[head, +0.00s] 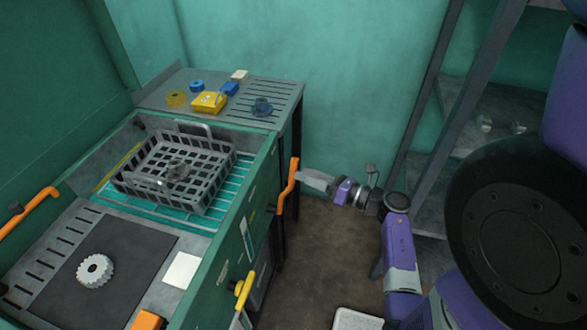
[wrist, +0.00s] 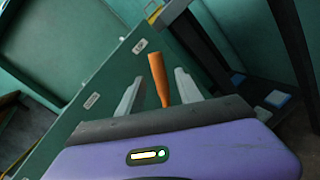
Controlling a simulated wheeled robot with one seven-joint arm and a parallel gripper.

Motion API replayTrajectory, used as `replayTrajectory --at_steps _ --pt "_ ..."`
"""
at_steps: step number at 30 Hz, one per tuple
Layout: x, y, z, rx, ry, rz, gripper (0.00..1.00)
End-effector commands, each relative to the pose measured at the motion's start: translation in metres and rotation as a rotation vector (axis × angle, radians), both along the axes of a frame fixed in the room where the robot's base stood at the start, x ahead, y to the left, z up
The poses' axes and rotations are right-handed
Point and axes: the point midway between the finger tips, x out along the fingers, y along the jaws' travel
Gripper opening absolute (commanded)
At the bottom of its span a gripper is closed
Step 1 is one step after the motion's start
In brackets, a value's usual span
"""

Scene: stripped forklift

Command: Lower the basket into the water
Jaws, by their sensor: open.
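The grey basket (head: 207,194) sits in the recessed tank (head: 148,216) of the green washer, above a teal slatted surface. A round dark metal part (head: 176,172) lies inside the basket. An orange lever (head: 288,190) stands at the right side of the washer. My gripper (head: 304,181) is at this lever, to the right of the basket. In the wrist view, the orange lever (wrist: 159,80) shows between the two open fingers of my gripper (wrist: 158,92). I cannot tell whether a finger touches it.
A back shelf (head: 292,90) holds yellow and blue parts and a dark part. A white gear (head: 95,271) lies on the dark front mat (head: 135,285). A yellow handle (head: 244,288) sticks out of the front. A shelf rack (head: 437,110) stands at right.

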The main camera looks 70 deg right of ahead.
Motion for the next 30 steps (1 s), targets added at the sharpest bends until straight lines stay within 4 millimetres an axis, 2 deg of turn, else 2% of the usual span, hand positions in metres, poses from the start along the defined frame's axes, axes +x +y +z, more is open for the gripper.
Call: replayTrajectory --at_steps 3,9,20,23,27,30 --pt "0.019 -0.004 0.002 0.000 -0.002 0.001 0.42" --pt "0.042 -0.008 0.001 0.000 -0.001 0.000 0.42" --pt "0.048 -0.010 0.000 0.002 -0.001 -0.001 0.42" --pt "0.048 -0.010 0.000 0.002 -0.001 -0.001 0.27" --pt "0.048 -0.010 0.000 0.002 -0.001 -0.001 0.00" --pt "0.048 -0.010 0.000 0.002 -0.001 -0.001 0.00"
